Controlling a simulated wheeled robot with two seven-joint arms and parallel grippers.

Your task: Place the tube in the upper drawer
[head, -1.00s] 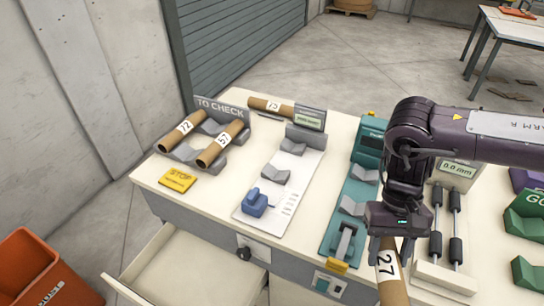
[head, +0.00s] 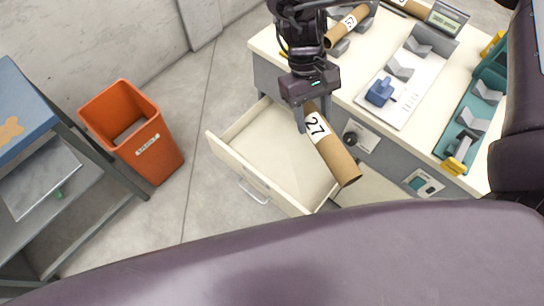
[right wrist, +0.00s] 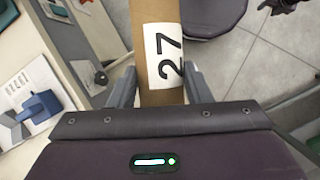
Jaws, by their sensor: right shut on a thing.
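The cardboard tube (head: 338,156) with the white label 27 hangs in my right gripper (head: 308,112), tilted, its lower end pointing down and to the right in the head view. In the right wrist view the tube (right wrist: 150,92) lies between the two fingers (right wrist: 160,90), which are shut on it. The upper drawer (head: 238,176) is pulled out of the bench, and its bare floor shows. The tube appears above the drawer's right part in the head view; its height over it is hard to tell. My left gripper is not in view.
An orange bin (head: 158,158) stands on the floor left of the drawer. A grey rack with a blue top (head: 20,110) is at the far left. The bench top (head: 352,78) carries another tube (head: 346,28), a white measuring plate (head: 410,88) and a teal device (head: 472,120).

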